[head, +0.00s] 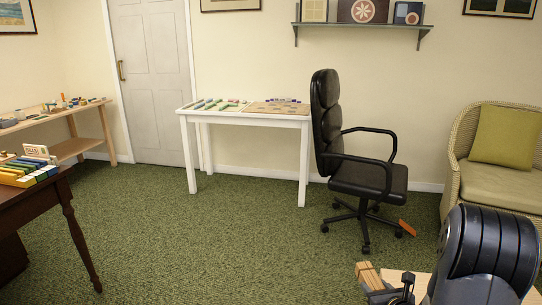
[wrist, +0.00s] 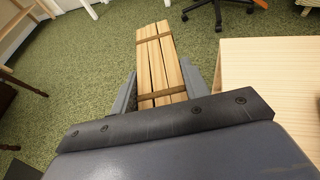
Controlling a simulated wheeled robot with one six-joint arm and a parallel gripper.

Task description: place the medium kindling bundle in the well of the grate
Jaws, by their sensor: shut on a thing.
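My gripper (wrist: 161,98) is shut on a kindling bundle (wrist: 160,65), seen in the wrist view. The bundle is several pale wooden sticks tied with two dark bands, and it points away from my gripper between its two grey fingers. Its near end is hidden by my gripper's body. In the head view the bundle (head: 369,275) shows at the bottom, beside my dark arm, with my gripper (head: 385,291) at its near end. Green carpet shows beyond it, so it appears held up in the air. I see no grate in either view.
A pale wooden surface (wrist: 270,75) lies just right of my gripper. A black office chair (head: 365,178) stands ahead, with an orange object (head: 407,228) by its base. A white table (head: 250,117), a dark table (head: 45,200) and a wicker armchair (head: 495,150) stand around. The carpet (head: 220,240) between is clear.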

